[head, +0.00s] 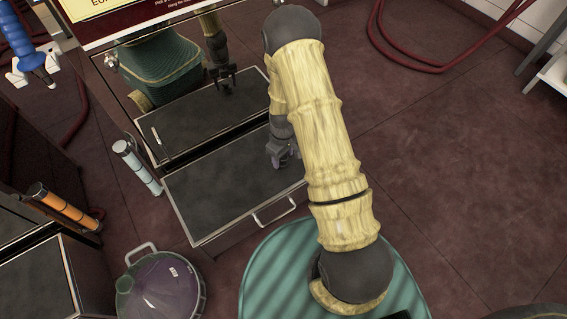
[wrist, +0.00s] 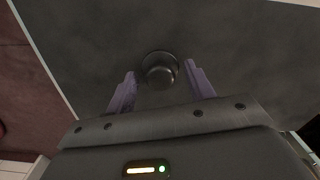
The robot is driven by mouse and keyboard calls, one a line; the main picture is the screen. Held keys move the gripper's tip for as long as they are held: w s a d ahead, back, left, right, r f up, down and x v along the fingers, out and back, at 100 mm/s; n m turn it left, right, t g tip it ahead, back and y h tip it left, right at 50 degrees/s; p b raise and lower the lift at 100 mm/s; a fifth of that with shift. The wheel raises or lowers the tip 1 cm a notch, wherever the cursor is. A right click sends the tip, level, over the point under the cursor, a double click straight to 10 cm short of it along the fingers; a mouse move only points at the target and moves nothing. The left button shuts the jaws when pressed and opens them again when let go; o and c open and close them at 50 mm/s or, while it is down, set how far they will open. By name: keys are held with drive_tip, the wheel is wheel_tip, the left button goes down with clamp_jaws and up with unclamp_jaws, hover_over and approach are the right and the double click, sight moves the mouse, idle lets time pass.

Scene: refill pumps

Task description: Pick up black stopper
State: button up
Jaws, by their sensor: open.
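The black stopper (wrist: 160,70) is a small dark round knob on a dark grey surface, seen in the wrist view just beyond and between my fingertips. My gripper (wrist: 158,88) is open, with one purple finger on each side and nothing held. In the head view my gripper (head: 284,158) hangs over the right part of a dark tray top (head: 215,205). The stopper cannot be made out in the head view; my gripper and arm are in front of that area.
The tray has a metal rim and a front handle (head: 273,213). A white-blue cylinder (head: 137,167) stands at its left edge, and an orange-banded cylinder (head: 64,210) lies further left. A purple round lidded vessel (head: 160,288) stands in front. The floor (head: 440,170) at right is clear.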

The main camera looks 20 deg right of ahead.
drive_tip(key=shift+f, duration=0.9)
drive_tip(key=shift+r, duration=0.1)
drive_tip(key=c, duration=0.7)
wheel_tip(320, 180, up, 10)
drive_tip(key=p, duration=0.4)
